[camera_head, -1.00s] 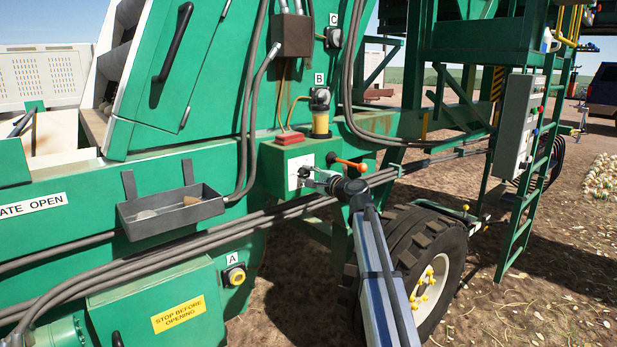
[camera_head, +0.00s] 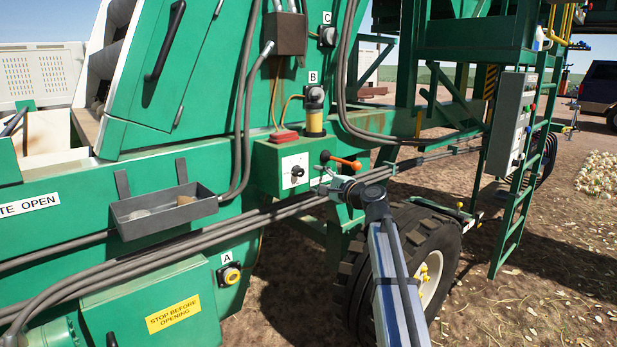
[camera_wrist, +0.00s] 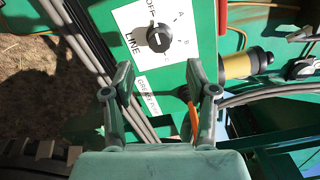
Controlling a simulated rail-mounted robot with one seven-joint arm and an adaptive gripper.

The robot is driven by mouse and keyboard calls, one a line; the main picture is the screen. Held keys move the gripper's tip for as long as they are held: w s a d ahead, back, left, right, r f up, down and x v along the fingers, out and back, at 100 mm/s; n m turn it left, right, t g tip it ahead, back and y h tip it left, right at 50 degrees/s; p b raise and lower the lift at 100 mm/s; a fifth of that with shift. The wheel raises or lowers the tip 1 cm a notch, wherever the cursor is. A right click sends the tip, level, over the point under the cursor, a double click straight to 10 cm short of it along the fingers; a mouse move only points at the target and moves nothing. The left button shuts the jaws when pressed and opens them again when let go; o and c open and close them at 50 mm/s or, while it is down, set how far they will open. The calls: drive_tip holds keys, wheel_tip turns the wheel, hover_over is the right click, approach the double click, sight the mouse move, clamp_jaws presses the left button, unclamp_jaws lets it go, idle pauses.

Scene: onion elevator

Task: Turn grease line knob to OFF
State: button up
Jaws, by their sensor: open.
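The grease line knob (camera_wrist: 159,38) is a round black knob on a white dial plate (camera_wrist: 131,19) marked OFF, A, B and LINE, with a further mark partly hidden. A pale bar shows on its face; I cannot tell for sure which mark it points to. In the head view the knob (camera_head: 297,172) sits on the front of a green box (camera_head: 268,170). My gripper (camera_wrist: 160,73) is open and empty, its fingertips spread below the knob in the wrist view and apart from it. In the head view my gripper (camera_head: 325,188) is right of and below the knob.
An orange-handled lever (camera_head: 346,162) sticks out just right of the knob, close to my gripper. Grey hoses (camera_head: 270,216) run below the box. A yellow-bodied fitting B (camera_head: 314,118) stands above. A grey tray (camera_head: 165,213) hangs left; a wheel (camera_head: 420,250) is lower right.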

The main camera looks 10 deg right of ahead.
drive_tip(key=shift+v, duration=2.05)
drive_tip(key=s+a+f+n+g+h+p, duration=0.1)
drive_tip(key=s+f+n+g, duration=0.25)
drive_tip(key=f, duration=0.95)
drive_tip(key=s+a+f+n+g+h, duration=0.1)
drive_tip(key=s+f+n+g+h, duration=0.2)
drive_tip(key=f, duration=1)
drive_tip(key=s+a+f+n+g+h+p, duration=0.1)
drive_tip(key=s+f+n+g, duration=0.15)
drive_tip(key=s+f, duration=0.7)
drive_tip(key=s+a+f+n+g+p, duration=0.1)
drive_tip(key=s+f+g+p, duration=0.15)
drive_tip(key=s+f, duration=0.7)
drive_tip(key=s+f+n+g+h+p, duration=0.1)
drive_tip(key=s+f+n+g+h, duration=0.35)
drive_tip(key=s+f, duration=1.1)
drive_tip(key=s+a+f+g+p, duration=0.1)
drive_tip(key=s+f+g+p, duration=0.1)
drive_tip(key=s, duration=1)
drive_tip(key=s+a+f+g+p, duration=0.1)
drive_tip(key=s+f+g, duration=0.2)
drive_tip(key=s, duration=0.9)
drive_tip(key=shift+s+f+g+p, duration=0.25)
drive_tip(key=shift+g+p, duration=0.15)
drive_tip(key=shift+g, duration=0.3)
